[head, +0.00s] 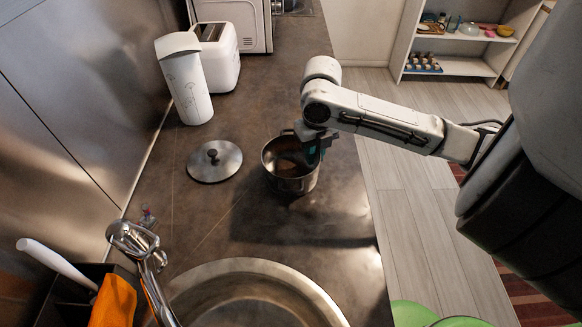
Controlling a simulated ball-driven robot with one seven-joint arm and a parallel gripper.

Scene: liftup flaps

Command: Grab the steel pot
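The steel pot (290,178) stands upright on the dark countertop, near its right edge and without a lid on it. My gripper (313,150) is at the pot's right rear rim, coming down from above. The fingertips are small and dark there, and I cannot tell whether they are open, shut or touching the rim. A round steel lid (214,161) with a dark knob lies flat on the counter to the left of the pot.
A white pitcher (187,88) and a white toaster (216,58) stand at the back left. A round sink (248,300) with a chrome faucet (139,243) is in front. The countertop (215,220) between pot and sink is clear. A shelf (462,48) stands beyond the floor at right.

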